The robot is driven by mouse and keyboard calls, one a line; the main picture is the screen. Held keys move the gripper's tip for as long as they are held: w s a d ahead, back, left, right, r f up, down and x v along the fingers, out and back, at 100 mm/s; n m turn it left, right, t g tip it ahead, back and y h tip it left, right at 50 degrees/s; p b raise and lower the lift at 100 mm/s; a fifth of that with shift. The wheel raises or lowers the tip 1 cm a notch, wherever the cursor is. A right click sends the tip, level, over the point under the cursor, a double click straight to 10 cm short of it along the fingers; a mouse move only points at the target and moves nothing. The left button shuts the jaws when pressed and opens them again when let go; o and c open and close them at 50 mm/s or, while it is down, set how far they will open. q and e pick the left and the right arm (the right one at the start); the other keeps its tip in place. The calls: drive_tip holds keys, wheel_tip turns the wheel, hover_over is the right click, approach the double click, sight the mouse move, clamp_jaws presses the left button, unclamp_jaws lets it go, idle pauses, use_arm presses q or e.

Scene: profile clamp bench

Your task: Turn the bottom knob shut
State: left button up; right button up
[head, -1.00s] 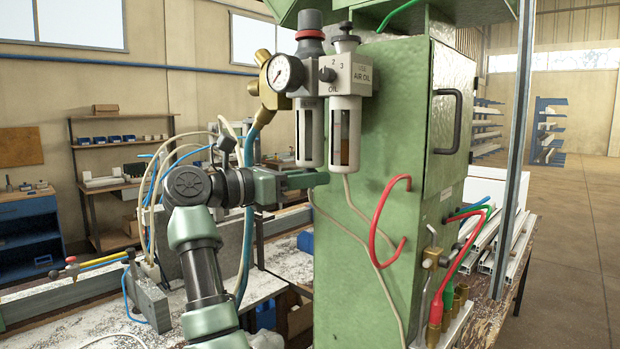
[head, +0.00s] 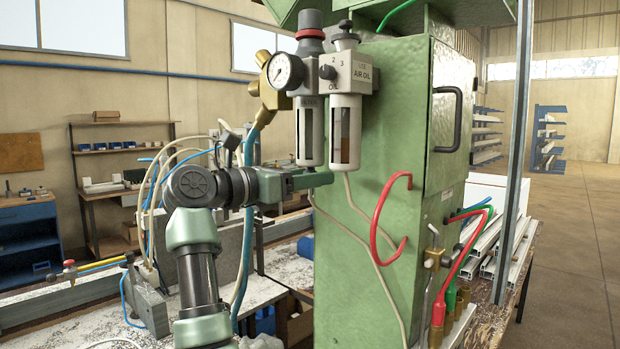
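The air unit (head: 330,75) is mounted on the green cabinet, with a pressure gauge (head: 286,71) at its left. Two clear bowls hang below it: a left one (head: 310,130) and a right one (head: 346,130). The bottom knob cannot be made out; the fingers cover the area directly under that bowl. The fingers are seen side-on, so their gap and any hold are hidden.
A red hose (head: 379,215) loops out from the cabinet front (head: 400,150). A blue hose (head: 247,200) and pale cables run close to my wrist. Brass fittings (head: 438,310) and white profiles (head: 510,245) are at the right. The bench (head: 90,330) lies below left.

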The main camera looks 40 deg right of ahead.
drive_tip(key=a+b, duration=0.2)
drive_tip(key=a, duration=0.6)
drive_tip(key=shift+w, duration=0.3)
drive_tip(key=shift+d, duration=0.1)
